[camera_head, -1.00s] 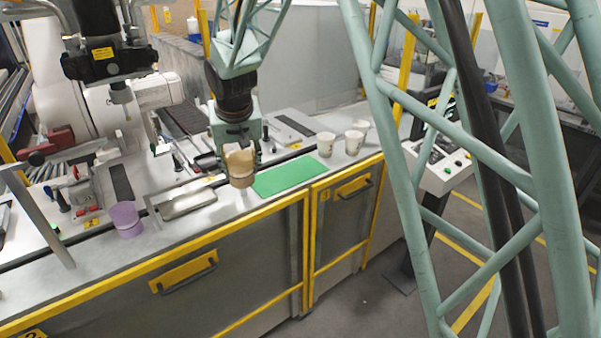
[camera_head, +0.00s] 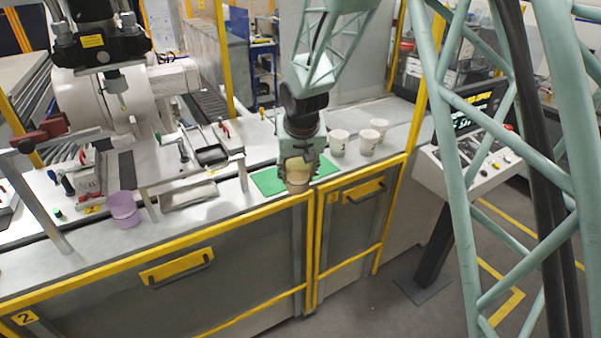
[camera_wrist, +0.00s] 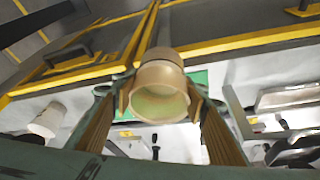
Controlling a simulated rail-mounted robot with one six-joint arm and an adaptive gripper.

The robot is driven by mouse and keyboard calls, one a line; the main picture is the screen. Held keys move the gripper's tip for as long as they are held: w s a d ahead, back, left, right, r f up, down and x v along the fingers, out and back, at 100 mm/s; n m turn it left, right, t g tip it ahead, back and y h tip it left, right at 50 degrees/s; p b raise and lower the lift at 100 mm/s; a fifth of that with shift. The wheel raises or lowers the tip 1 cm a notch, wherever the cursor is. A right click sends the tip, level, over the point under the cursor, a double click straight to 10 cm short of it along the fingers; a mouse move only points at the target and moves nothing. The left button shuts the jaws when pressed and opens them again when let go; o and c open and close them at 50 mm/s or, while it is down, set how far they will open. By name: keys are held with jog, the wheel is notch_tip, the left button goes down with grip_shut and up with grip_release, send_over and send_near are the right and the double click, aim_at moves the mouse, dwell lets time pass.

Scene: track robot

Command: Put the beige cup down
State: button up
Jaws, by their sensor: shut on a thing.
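The beige cup (camera_head: 297,177) is held in my gripper (camera_head: 298,165), over the front part of the green mat (camera_head: 268,181) near the bench's front edge. In the wrist view the beige cup (camera_wrist: 160,88) sits between the two fingers of my gripper (camera_wrist: 158,100), its open mouth facing the camera. The fingers are shut on its sides. Whether the cup's base touches the mat or the bench is hidden. Part of the green mat (camera_wrist: 200,78) shows behind the cup in the wrist view.
Several white cups, one of them here (camera_head: 339,143), stand right of the mat. A purple cup (camera_head: 124,208) stands at the left near a metal tray (camera_head: 188,196). A control panel (camera_head: 478,150) stands at the right. Yellow rails line the bench's front edge.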

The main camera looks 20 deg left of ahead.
jog(key=shift+a, duration=0.1)
jog(key=w+a, duration=0.2)
jog(key=w, duration=0.2)
jog(key=w+a+f+p, duration=0.1)
jog(key=w+a, duration=0.1)
jog(key=w, duration=0.3)
jog(key=w+a, duration=0.1)
jog(key=w, duration=0.4)
jog(key=shift+a+f+p, duration=0.2)
jog(key=shift+a+p, duration=0.1)
jog(key=shift+a, duration=0.1)
jog(key=shift+w, duration=0.2)
jog(key=shift+w+a+f, duration=0.1)
jog(key=shift+w+f, duration=0.05)
jog(key=shift+f, duration=1.65)
jog(key=shift+f, duration=0.15)
jog(key=o, duration=0.8)
jog(key=shift+o, duration=0.2)
